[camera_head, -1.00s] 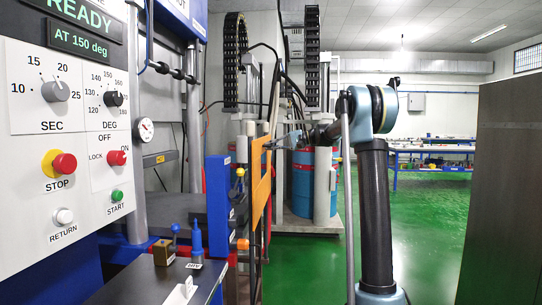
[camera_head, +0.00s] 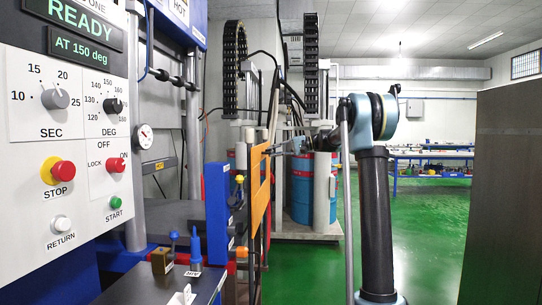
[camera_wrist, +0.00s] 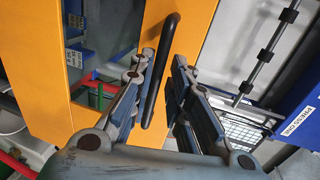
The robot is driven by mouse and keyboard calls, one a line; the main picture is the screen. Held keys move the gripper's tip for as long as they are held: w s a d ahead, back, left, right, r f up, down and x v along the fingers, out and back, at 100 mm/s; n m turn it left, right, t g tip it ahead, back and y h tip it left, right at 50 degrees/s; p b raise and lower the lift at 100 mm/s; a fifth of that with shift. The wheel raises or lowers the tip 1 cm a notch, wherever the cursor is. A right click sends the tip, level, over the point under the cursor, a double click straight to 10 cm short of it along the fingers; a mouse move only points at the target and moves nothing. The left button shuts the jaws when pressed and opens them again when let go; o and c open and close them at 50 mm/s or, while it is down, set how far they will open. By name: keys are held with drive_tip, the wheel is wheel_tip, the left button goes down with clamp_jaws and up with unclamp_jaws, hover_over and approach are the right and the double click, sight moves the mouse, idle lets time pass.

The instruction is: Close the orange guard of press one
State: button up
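The orange guard (camera_head: 260,190) of press one stands nearly edge-on beside the press in the head view. In the wrist view it is a large orange frame (camera_wrist: 40,65) with an opening through it. A black bar handle (camera_wrist: 169,30) on the guard runs between the fingers of my gripper (camera_wrist: 163,62). The fingers are apart, with the handle closer to the left finger; I cannot tell whether it touches. In the head view my gripper (camera_head: 283,147) is small, at the guard's right side. The guard stands away from the press opening.
The control panel (camera_head: 75,140) reads READY, AT 150 deg. A blue-edged shelf (camera_head: 130,285) with small tools juts out in front. Blue drums (camera_head: 300,190) stand behind, a dark partition (camera_head: 508,190) at right. Green floor (camera_head: 430,240) is open between. The wrist view shows a PRESS ONE sign (camera_wrist: 298,122).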

drive_tip(key=v, duration=1)
drive_tip(key=shift+d, duration=0.15)
drive_tip(key=s+d+f+h, duration=0.1)
drive_tip(key=s+f+h, duration=0.2)
drive_tip(key=s+f, duration=0.45)
drive_tip(key=s+d+f+h, duration=0.15)
drive_tip(key=s+f, duration=0.25)
drive_tip(key=s, duration=0.7)
drive_tip(key=s+f+h, duration=0.3)
drive_tip(key=s+f, duration=0.3)
drive_tip(key=s, duration=0.3)
drive_tip(key=s+d+f+h, duration=0.4)
drive_tip(key=s+d+f, duration=0.2)
drive_tip(key=s+f, duration=0.5)
drive_tip(key=s+d+f+t+h, duration=0.1)
drive_tip(key=s+d+f+h, duration=0.3)
drive_tip(key=s+d+f, duration=0.3)
drive_tip(key=s+f, duration=0.5)
drive_tip(key=f, duration=0.2)
drive_tip(key=shift+d+n+t, duration=0.2)
drive_tip(key=shift+n+t, duration=0.1)
drive_tip(key=shift+s, duration=0.1)
